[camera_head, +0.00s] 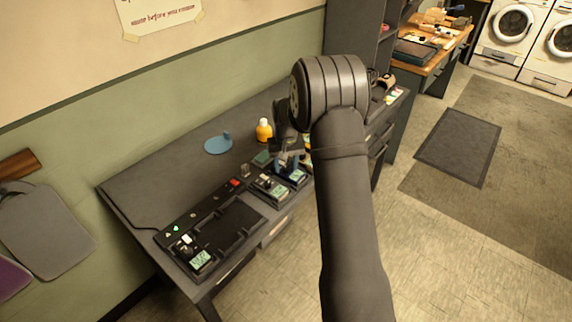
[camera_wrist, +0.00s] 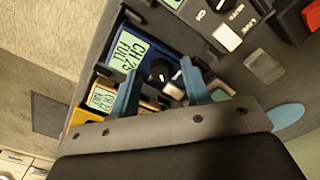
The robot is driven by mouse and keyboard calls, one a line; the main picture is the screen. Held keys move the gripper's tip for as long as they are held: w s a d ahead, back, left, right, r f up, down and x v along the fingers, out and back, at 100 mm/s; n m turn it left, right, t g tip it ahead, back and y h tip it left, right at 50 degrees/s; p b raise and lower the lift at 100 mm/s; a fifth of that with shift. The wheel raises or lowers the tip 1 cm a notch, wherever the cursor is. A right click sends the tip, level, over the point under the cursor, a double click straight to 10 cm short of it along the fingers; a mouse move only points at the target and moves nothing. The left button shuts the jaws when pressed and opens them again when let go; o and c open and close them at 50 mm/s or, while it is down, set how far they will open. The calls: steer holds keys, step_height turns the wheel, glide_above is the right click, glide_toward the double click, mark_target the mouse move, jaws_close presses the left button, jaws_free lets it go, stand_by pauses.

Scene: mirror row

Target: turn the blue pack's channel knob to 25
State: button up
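The blue pack (camera_wrist: 160,45) lies in a dark tray below my gripper, its green display (camera_wrist: 130,52) tilted and appearing to read CH 25, FULL. A round black knob with a white mark (camera_wrist: 159,70) sits on the pack beside the display. My gripper (camera_wrist: 162,68) has its two blue fingers apart, one on each side of the knob, with gaps visible; the lower part between the fingers is partly hidden. In the head view my gripper (camera_head: 288,160) is over the packs on the desk, and my arm hides part of that area.
On the desk (camera_head: 150,190) stand an orange bottle (camera_head: 264,131), a blue disc (camera_head: 218,145) and an empty tray (camera_head: 230,225).

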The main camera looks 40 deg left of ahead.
mark_target(286, 168)
steer(key=shift+r, duration=0.1)
step_height(286, 168, up, 17)
steer(key=shift+r, duration=0.15)
stand_by(0.4)
step_height(286, 168, down, 18)
steer(key=shift+r, duration=0.25)
stand_by(0.5)
